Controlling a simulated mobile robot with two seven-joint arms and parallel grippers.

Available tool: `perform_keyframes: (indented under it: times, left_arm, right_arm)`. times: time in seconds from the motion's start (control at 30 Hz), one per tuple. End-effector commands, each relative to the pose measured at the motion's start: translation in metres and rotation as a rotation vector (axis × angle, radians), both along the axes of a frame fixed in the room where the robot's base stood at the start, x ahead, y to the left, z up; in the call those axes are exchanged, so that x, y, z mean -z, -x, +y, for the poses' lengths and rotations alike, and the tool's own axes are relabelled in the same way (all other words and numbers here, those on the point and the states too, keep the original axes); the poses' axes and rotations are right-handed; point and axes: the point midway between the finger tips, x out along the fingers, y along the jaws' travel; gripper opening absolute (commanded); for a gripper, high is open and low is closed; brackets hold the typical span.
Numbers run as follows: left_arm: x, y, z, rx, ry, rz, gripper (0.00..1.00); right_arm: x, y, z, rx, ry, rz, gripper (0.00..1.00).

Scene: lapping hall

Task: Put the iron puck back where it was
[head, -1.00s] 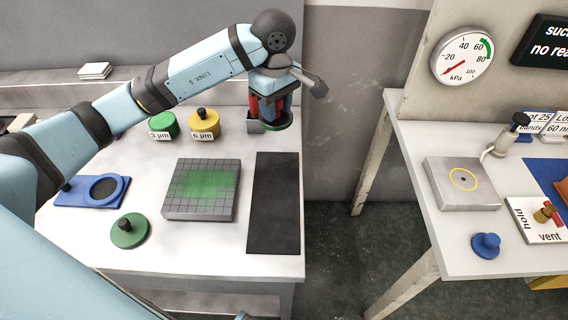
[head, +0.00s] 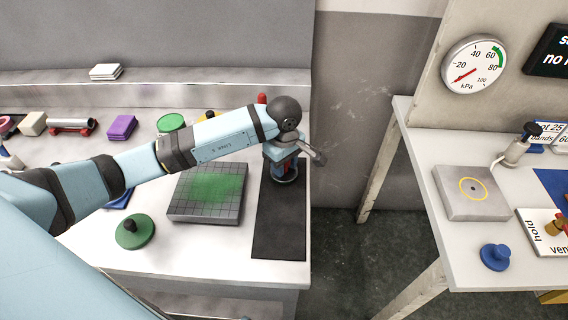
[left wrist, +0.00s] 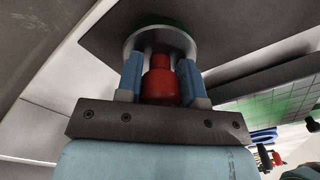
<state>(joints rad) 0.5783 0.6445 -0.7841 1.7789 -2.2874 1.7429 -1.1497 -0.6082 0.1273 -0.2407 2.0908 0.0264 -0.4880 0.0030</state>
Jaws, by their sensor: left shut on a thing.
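My left gripper (head: 284,170) is shut on the red knob (left wrist: 160,84) of a round grey metal puck (left wrist: 160,38), which I take to be the iron puck. The blue fingers stand on both sides of the knob. In the head view the puck (head: 285,179) is partly hidden under the gripper, over the black mat (head: 279,230) at the table's right side. I cannot tell whether it touches the mat. The gridded plate (head: 180,209), with a green smear, lies left of the mat. My right gripper is out of view.
A green disc with a black knob (head: 135,232) sits left of the plate. Green (head: 171,123) and yellow lidded pots are behind my arm, and a purple block (head: 122,127) is farther left. The right table holds a steel block (head: 460,207) and a blue knob (head: 495,256).

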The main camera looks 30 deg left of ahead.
Motion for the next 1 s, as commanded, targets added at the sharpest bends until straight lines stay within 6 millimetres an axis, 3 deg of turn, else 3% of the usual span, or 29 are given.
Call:
perform_keyframes:
  times: [0.37,0.4,0.5,0.8,1.0]
  left_arm:
    - [0.005,-0.001,0.000,0.000,0.000,-0.003,0.05]
    - [0.004,-0.001,0.000,0.000,0.001,-0.002,0.42]
    - [0.004,-0.001,0.000,0.000,0.001,-0.002,0.60]
    - [0.001,0.000,0.000,0.000,0.001,-0.002,0.60]
    - [-0.025,-0.002,0.001,0.000,-0.001,-0.007,0.60]
  right_arm:
    - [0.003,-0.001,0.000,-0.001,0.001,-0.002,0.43]
    - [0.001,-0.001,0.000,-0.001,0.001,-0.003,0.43]
    - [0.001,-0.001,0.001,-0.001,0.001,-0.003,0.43]
    - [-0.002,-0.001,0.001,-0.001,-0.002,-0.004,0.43]
    - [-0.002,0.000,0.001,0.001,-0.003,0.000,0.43]
